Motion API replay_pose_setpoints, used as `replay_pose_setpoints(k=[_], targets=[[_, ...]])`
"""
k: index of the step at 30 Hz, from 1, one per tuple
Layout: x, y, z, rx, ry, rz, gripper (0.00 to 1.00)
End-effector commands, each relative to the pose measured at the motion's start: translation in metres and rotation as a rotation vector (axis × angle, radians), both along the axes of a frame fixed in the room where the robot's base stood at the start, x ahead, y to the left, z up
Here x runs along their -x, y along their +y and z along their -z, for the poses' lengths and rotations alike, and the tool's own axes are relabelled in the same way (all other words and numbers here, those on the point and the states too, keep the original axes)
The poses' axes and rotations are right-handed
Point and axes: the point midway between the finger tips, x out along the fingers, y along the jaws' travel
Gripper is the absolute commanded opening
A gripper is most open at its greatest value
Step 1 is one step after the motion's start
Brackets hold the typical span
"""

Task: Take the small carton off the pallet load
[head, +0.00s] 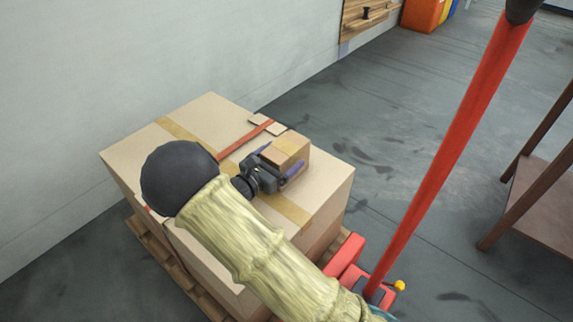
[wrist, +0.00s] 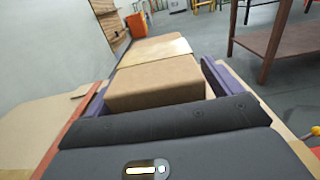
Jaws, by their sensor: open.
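The small carton (head: 287,151) is a brown box with a tape strip, sitting on top of the pallet load (head: 325,180) of large cardboard boxes. My gripper (head: 291,174) is open at the carton, with a purple finger on either side of it. In the wrist view the carton (wrist: 155,86) lies between the two fingers, and the gripper (wrist: 155,95) appears around it with some room on the right side. The carton's underside is hidden. My arm in its yellowish sleeve covers part of the load's front.
The load stands on a wooden pallet (head: 160,255) beside a pale wall (head: 60,90). A red strap (head: 243,141) crosses the load's top. A red pole (head: 450,150) rises at the right front. A brown table (head: 545,195) stands at right. Floor behind the load is clear.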

Motion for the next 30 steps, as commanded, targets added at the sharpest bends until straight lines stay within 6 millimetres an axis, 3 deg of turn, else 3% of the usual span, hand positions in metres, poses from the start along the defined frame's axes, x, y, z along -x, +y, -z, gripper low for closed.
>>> replay_pose_setpoints(k=[18,27,30], targets=[[-0.0044,-0.0061,-0.0006,0.000,0.000,0.003,0.89],[-0.0041,-0.0051,-0.0005,0.000,0.000,0.002,0.30],[-0.0043,-0.0049,-0.0015,0.001,-0.002,0.002,0.28]])
